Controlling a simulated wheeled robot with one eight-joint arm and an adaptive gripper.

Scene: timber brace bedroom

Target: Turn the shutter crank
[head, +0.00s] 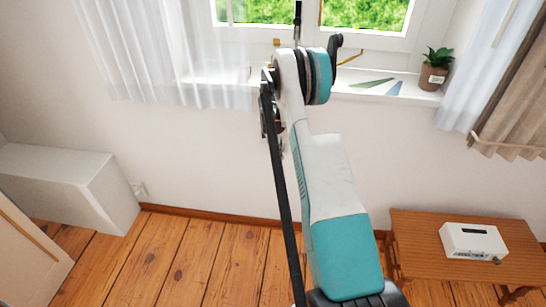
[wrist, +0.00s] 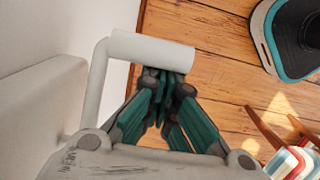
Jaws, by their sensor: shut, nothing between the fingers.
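The shutter crank (wrist: 98,85) shows in the wrist view as a white bent rod with a thick white cylindrical handle (wrist: 150,50) at its end. The handle lies across the picture just above my fingertips. My gripper (wrist: 165,78) is shut with nothing between its teal and dark fingers. The fingertips are at the handle's lower edge; I cannot tell whether they touch it. In the head view my arm reaches toward the window, and I cannot make out the crank or my gripper there.
A window (head: 370,15) has a sill with a potted plant (head: 434,72). Curtains (head: 165,50) hang at both sides. A wooden bench (head: 420,233) with a white box (head: 473,241) stands at right. A white cabinet (head: 65,180) stands at left. The wooden floor (head: 190,250) between is clear.

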